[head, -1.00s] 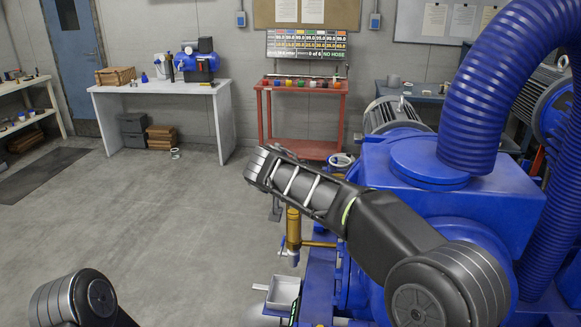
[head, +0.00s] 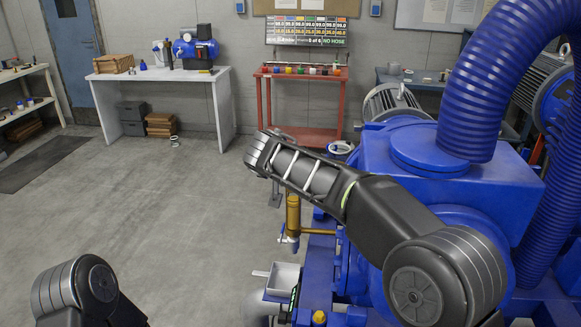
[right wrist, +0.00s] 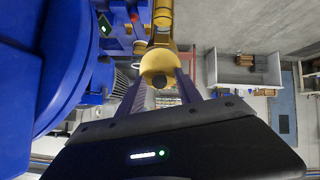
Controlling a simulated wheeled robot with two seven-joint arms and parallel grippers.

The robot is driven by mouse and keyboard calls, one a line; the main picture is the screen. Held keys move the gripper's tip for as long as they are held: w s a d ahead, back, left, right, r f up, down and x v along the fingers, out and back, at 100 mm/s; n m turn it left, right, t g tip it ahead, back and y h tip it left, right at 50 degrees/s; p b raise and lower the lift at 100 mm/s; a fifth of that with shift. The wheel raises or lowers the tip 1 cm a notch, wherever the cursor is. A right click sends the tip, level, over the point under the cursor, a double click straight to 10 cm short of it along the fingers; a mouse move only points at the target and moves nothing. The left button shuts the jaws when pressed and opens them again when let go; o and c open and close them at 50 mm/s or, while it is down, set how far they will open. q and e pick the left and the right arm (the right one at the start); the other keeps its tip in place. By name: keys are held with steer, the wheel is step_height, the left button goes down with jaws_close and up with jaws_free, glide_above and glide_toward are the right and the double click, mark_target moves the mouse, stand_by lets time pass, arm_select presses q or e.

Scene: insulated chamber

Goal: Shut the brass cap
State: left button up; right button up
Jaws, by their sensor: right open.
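My right fingers are hidden in that view. Only part of my left arm shows at the bottom left; its gripper is out of view.
A large blue machine (head: 440,185) with a thick ribbed blue hose (head: 490,75) fills the right side. A small white tray (head: 283,276) sits below the brass cylinder. A white table (head: 215,82) and a red stand (head: 262,95) are at the back.

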steer(key=b+v, duration=0.2)
steer(key=v, duration=0.5)
steer(key=shift+s+r+b, duration=0.15)
steer(key=shift+s+b, duration=0.15)
steer(key=shift+b, duration=0.1)
